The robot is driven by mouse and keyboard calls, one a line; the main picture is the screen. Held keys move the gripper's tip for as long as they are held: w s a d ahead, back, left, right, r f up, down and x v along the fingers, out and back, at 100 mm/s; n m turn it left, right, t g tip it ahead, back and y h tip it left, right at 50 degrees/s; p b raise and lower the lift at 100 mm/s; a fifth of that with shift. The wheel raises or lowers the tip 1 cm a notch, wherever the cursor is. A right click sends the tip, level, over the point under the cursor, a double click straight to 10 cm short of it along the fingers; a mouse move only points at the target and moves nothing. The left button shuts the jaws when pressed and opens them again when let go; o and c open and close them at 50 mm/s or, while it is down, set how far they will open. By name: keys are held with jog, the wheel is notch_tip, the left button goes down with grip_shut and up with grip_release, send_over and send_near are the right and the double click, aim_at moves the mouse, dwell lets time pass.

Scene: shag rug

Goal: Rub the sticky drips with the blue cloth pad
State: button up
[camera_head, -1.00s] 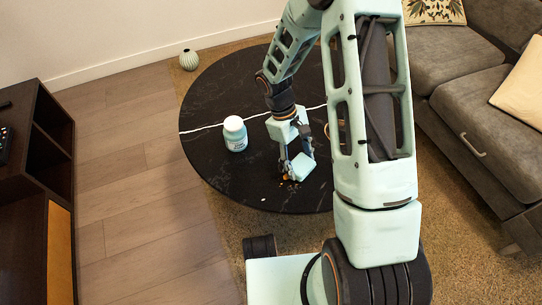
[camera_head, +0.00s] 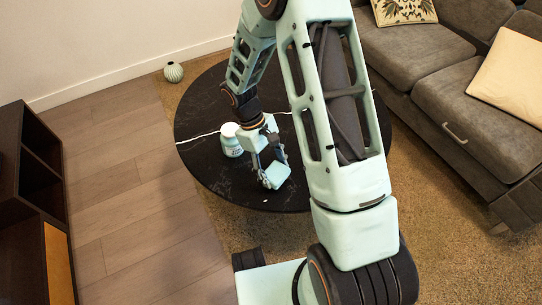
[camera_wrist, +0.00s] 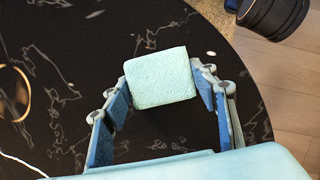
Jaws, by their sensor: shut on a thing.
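The light blue cloth pad (camera_wrist: 160,78) is a soft block between the two fingers of my gripper (camera_wrist: 163,84) in the wrist view. My gripper (camera_head: 271,171) is shut on the pad, which also shows in the head view (camera_head: 277,177), low over the near part of the black round table (camera_head: 215,100). I cannot tell whether the pad touches the tabletop. No sticky drips show clearly now; the surface beneath the pad and gripper is hidden.
A white and teal jar (camera_head: 231,140) stands close to the left of my gripper. A thin white cord (camera_head: 198,137) crosses the table. A gold ring shape (camera_wrist: 14,93) shows at the wrist view's left. A grey sofa (camera_head: 430,80) stands right; a dark cabinet (camera_head: 35,170) stands left.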

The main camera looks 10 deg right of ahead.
jog(key=shift+d+r+p, duration=0.1)
jog(key=shift+r+p, duration=2.15)
jog(key=shift+r, duration=1)
